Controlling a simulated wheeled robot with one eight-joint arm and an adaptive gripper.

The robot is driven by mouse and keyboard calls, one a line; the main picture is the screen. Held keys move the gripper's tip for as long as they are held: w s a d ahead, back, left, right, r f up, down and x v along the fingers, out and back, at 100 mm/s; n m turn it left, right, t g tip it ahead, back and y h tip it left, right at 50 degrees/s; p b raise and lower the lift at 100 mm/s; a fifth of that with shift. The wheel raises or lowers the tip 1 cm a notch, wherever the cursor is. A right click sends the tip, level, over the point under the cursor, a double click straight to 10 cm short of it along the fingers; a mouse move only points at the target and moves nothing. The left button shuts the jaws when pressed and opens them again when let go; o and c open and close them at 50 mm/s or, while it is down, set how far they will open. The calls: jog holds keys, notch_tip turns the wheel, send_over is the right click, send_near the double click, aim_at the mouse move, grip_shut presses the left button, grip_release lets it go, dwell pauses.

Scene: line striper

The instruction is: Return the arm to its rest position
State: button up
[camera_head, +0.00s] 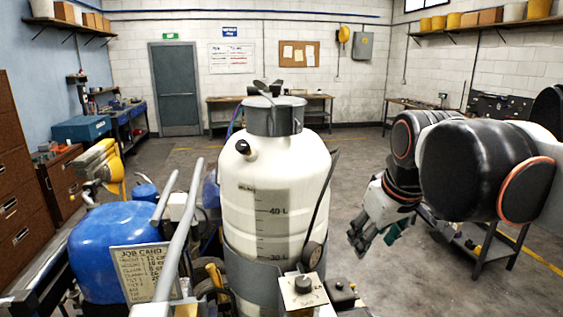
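My arm comes in from the right edge, with black and white links and orange rings, and bends down toward the middle right. My gripper (358,245) hangs at its end and points down and to the left, over open floor to the right of the white tank (280,185). The gripper is apart from the tank. Its fingers are small and dark here, and I cannot tell whether they are open or shut. I see nothing clearly held in it.
The line striper carries the marked white tank, a blue tank (108,245), a job card (145,272), grey handle bars (180,235) and a control box (303,294). A low metal trolley (485,245) stands behind my arm. Floor (365,180) is clear beyond the tank.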

jog(key=s+d+f+m+t+b, duration=0.1)
jog(key=s+f+b, duration=0.3)
jog(key=f, duration=0.7)
jog(key=s+d+f+m+t+b, duration=0.1)
jog(key=s+f+m+b, duration=0.2)
jog(key=s+f, duration=0.5)
notch_tip(320, 180, down, 4)
jog(key=shift+d+r+b, duration=0.15)
jog(key=shift+d+b, duration=0.15)
jog(key=shift+b, duration=0.4)
jog(key=shift+r, duration=0.1)
